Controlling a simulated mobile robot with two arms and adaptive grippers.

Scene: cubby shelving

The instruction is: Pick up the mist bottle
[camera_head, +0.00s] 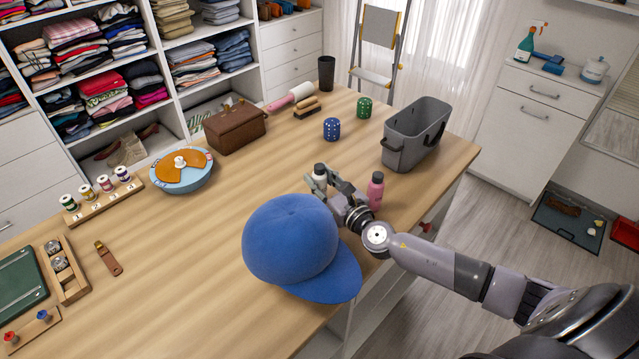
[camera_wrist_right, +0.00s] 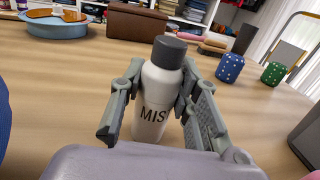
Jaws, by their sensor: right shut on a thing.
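The mist bottle (camera_wrist_right: 152,112) is white with a grey cap and the letters "MIS" showing. It stands upright on the wooden table between the fingers of my right gripper (camera_wrist_right: 160,105), which is shut on it. In the head view the bottle (camera_head: 320,174) shows only in part, behind the fingers of my right gripper (camera_head: 327,186) and just beyond the blue cap. My left gripper is not in view.
A blue cap (camera_head: 292,240) lies close to my right gripper on the left. A pink bottle (camera_head: 375,188) stands close on its right. A grey bin (camera_head: 420,125) and blue and green dice cups (camera_head: 332,129) stand farther back.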

